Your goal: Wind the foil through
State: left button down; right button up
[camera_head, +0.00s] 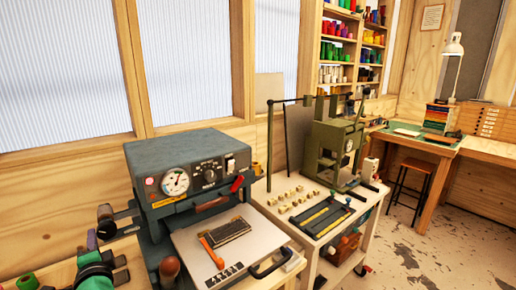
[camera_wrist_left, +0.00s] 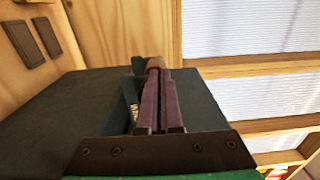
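A blue-grey foil press (camera_head: 190,150) with a dial stands on the bench at the left. On its left side, dark arms carry a small brown roll or knob (camera_head: 105,212) and a dark round part (camera_head: 106,230). My left gripper (camera_head: 91,238) is beside these parts, its purple fingers pointing up. In the left wrist view the fingers (camera_wrist_left: 158,98) lie close together with only a narrow gap. A brown rounded end (camera_wrist_left: 155,63) shows at their tips; I cannot tell if they touch it. No foil strip can be made out. My right gripper is out of view.
A pale plate (camera_head: 195,242) with a dark type block (camera_head: 230,231) and an orange-handled tool (camera_head: 210,248) sits at the press's front. A green spool (camera_head: 27,281) lies at the lower left. A cart with an olive press (camera_head: 330,145) stands to the right.

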pick_arm(q)
jog(key=shift+r, duration=0.1)
jog(key=v, duration=0.6)
jog(key=shift+s+a, duration=0.15)
jog(key=shift+s, duration=0.05)
jog(key=c, duration=1.5)
grip_release()
jog(key=shift+c, duration=0.2)
